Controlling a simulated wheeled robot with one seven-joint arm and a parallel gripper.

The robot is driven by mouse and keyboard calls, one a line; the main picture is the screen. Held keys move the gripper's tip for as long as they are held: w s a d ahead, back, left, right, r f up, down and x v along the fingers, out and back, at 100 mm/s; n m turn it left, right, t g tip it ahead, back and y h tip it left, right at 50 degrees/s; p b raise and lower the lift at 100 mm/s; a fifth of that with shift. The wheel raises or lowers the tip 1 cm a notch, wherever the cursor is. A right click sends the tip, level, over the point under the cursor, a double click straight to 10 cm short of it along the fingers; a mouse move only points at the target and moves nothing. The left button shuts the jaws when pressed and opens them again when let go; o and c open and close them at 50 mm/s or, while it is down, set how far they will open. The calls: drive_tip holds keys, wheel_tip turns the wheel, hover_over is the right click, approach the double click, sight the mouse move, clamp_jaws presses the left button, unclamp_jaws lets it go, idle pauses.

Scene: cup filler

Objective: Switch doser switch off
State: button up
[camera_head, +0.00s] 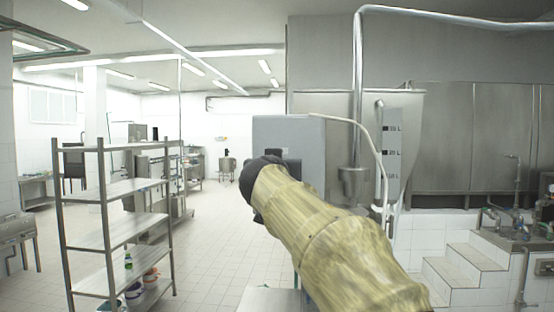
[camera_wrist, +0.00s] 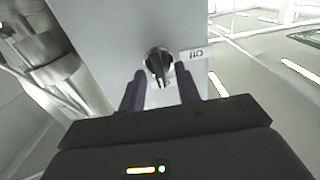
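The doser switch is a dark rotary knob (camera_wrist: 158,62) on a grey box face in the wrist view. A small white label (camera_wrist: 194,53) with dark marks sits beside it; I cannot read it surely. My gripper (camera_wrist: 160,71) is open, with one dark finger on each side of the knob's lower part. I cannot tell whether the fingers touch it. In the head view the grey doser box (camera_head: 290,130) stands behind my arm, which hides the knob and fingertips.
A steel hopper (camera_head: 400,130) and pipes stand right of the box, with tiled steps (camera_head: 470,262) further right. A metal shelf rack (camera_head: 120,190) stands on the left. Tiled floor (camera_head: 215,225) is free between rack and box.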

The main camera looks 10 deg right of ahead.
clamp_jaws()
drive_tip(key=shift+n+b, duration=0.3)
drive_tip(key=n, duration=0.6)
drive_tip(key=n+b, duration=0.1)
drive_tip(key=n, duration=0.4)
drive_tip(key=n+b, duration=0.1)
drive_tip(key=n, duration=0.5)
drive_tip(key=shift+a+f+n, duration=0.25)
drive_tip(key=shift+n, duration=0.05)
drive_tip(key=shift+w, duration=0.1)
idle(0.5)
